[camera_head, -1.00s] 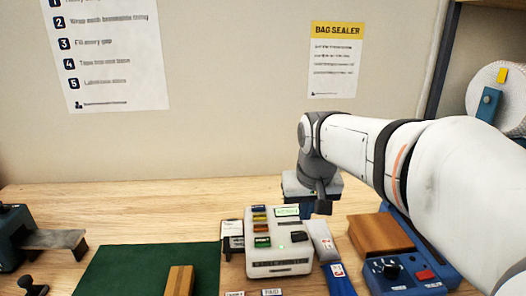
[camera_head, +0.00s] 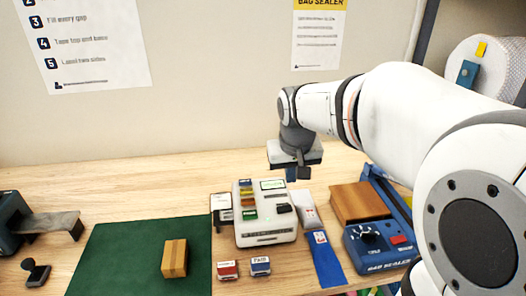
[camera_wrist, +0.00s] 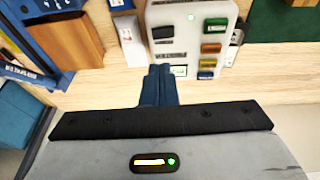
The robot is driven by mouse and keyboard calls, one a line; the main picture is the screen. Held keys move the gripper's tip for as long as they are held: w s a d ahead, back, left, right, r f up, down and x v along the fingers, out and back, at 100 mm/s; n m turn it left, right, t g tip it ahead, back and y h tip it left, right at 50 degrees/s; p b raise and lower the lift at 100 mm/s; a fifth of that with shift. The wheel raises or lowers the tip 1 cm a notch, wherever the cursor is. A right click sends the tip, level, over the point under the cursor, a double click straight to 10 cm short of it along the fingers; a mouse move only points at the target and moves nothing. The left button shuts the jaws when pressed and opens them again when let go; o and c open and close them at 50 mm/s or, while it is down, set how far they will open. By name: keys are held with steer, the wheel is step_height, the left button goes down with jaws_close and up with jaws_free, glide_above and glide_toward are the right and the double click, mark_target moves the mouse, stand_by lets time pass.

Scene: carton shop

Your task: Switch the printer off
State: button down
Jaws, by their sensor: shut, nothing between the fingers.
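The printer (camera_head: 247,226) is a white box on the table, with a column of coloured buttons, a lit screen (camera_head: 272,185) and a dark slot along its front. Its black switch (camera_head: 283,208) is on the right side of the top face. In the wrist view the printer (camera_wrist: 188,50) is at the top centre, with the black switch (camera_wrist: 163,32) and a lit green light (camera_wrist: 192,17) visible. My gripper (camera_head: 304,177) is shut and empty, behind and to the right of the printer. Its blue fingers (camera_wrist: 158,85) appear just below the printer's screen end in the wrist view, apparently not touching it.
A white and blue pouch (camera_head: 325,258) lies right of the printer. Beyond it are a brown block (camera_head: 357,203) and the blue bag sealer (camera_head: 380,252). A green mat (camera_head: 120,260) with a small carton (camera_head: 175,258) lies left. Red (camera_head: 228,270) and blue (camera_head: 260,266) stamps lie in front.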

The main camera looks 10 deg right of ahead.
steer(key=w, duration=0.1)
steer(key=p, duration=0.2)
glide_above(287, 206)
steer(key=s, duration=0.1)
steer(key=f, duration=1.1)
steer(key=shift+a+f, duration=0.2)
steer(key=shift+d+f, duration=0.15)
steer(key=shift+f, duration=0.65)
